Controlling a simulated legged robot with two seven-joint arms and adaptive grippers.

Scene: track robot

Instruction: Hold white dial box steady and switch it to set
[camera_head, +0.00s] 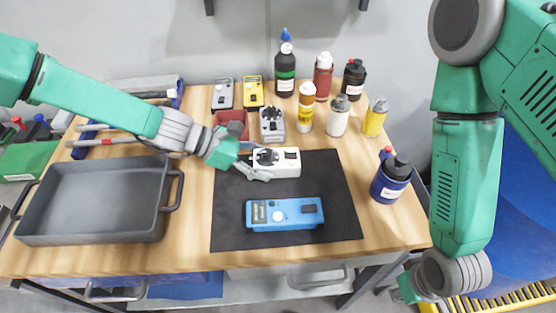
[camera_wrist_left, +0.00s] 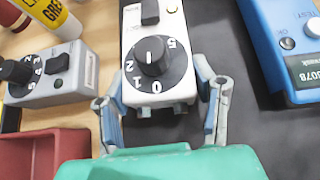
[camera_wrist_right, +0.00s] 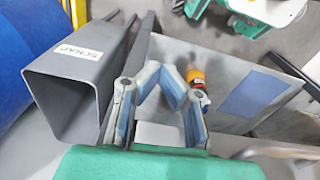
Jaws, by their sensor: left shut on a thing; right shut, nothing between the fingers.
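The white dial box (camera_head: 287,168) lies on the black mat (camera_head: 335,190), with its black dial at the left end. My left gripper (camera_head: 256,172) is at that end. In the left wrist view, its fingers (camera_wrist_left: 158,108) stand on both sides of the white box (camera_wrist_left: 130,102), shut on it. The round black dial (camera_wrist_left: 152,57) carries a white line, with numbers such as 0, 1, 2 and 5 around it. My right gripper (camera_wrist_right: 155,80) is shut and empty, away from the table, over the floor area at the right. In the head view it is mostly hidden.
A blue meter (camera_head: 285,213) lies just in front of the white box. A grey dial box (camera_head: 272,125) and a red bin (camera_head: 232,126) stand behind it. Several bottles line the back. A grey tray (camera_head: 95,200) is at left. A grey SCRAP bin (camera_wrist_right: 80,85) is near my right gripper.

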